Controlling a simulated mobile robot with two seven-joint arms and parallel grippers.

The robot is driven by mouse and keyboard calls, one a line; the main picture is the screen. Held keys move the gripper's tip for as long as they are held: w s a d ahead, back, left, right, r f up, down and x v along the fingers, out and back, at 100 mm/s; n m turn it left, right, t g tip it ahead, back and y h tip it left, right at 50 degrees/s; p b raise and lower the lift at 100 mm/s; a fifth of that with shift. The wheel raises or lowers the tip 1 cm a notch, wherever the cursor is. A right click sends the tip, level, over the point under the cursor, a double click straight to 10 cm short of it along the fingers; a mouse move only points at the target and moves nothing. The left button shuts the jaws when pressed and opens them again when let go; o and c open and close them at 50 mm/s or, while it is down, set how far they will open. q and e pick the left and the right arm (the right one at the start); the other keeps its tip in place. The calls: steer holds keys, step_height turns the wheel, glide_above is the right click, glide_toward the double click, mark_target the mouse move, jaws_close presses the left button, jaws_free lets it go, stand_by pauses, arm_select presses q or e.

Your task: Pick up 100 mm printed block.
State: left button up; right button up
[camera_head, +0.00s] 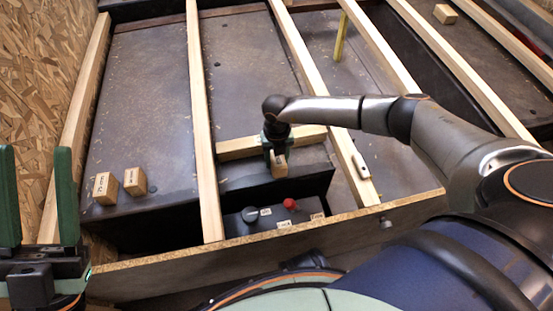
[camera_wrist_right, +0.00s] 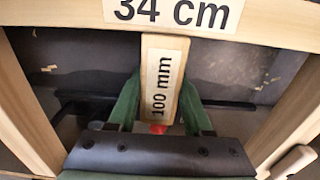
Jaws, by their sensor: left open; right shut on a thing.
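The 100 mm printed block (camera_wrist_right: 163,62) is a pale wooden block with a "100 mm" label. It is between the green fingers of my right gripper (camera_wrist_right: 160,112), which is shut on it. In the head view the block (camera_head: 279,167) shows at the tip of my right gripper (camera_head: 277,152), just in front of a short wooden crosspiece. I cannot tell whether it touches the surface below. My left gripper (camera_head: 37,160) is open and empty at the lower left edge of the head view, its two green fingers upright and wide apart.
A 75 mm block (camera_head: 104,189) and another labelled block (camera_head: 135,181) sit on the dark panel at left. Long wooden slats (camera_head: 201,110) and the crosspiece labelled "34 cm" (camera_wrist_right: 262,20) frame the area. A red knob (camera_head: 290,204) and grey knob (camera_head: 250,214) sit below the block. A front board (camera_head: 160,265) runs across.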

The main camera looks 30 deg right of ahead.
jaws_close()
steer(key=shift+r, duration=0.15)
